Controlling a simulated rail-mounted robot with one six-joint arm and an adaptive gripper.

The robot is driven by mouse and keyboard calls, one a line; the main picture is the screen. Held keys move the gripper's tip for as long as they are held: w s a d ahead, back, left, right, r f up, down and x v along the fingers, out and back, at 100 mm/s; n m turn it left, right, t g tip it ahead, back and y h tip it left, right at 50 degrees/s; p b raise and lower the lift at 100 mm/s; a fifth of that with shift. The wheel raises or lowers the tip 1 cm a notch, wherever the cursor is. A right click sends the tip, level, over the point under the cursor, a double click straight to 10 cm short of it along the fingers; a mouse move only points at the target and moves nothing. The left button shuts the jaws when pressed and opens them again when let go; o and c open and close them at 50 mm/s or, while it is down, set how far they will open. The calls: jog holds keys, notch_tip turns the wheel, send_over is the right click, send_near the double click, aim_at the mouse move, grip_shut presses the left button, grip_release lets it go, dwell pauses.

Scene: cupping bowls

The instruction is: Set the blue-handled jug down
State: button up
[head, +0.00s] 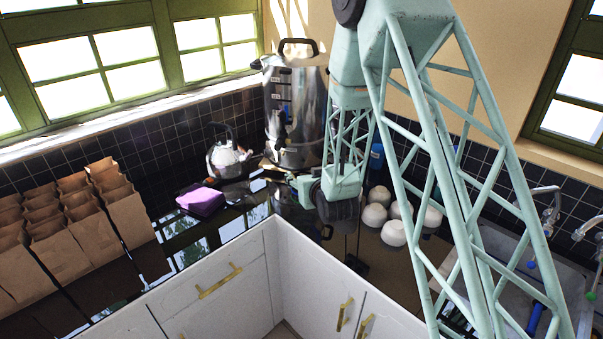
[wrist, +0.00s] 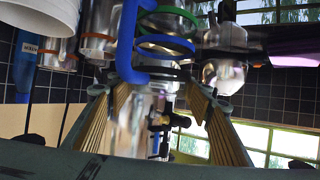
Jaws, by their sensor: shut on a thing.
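In the wrist view the blue-handled jug (wrist: 126,50) shows its bright blue handle and clear body at the top middle, between and beyond my fingers. My gripper (wrist: 155,92) is shut on it, though the exact contact is hard to make out. In the head view my gripper (head: 303,187) is low over the dark counter, in front of the steel urn. The jug is not clearly distinguishable there against the shiny surfaces. I cannot tell whether its base touches the counter.
The tall steel urn (head: 295,105) stands behind my gripper. A kettle (head: 226,158) and a purple cloth (head: 201,200) are to the left. Several white bowls (head: 393,233) stand to the right. Brown paper bags (head: 95,230) line the left counter. The sink (head: 510,265) is far right.

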jog(key=s+d+r+b, duration=0.1)
jog(key=s+d, duration=0.2)
jog(key=s, duration=0.7)
jog(key=shift+s, duration=0.35)
dwell(0.5)
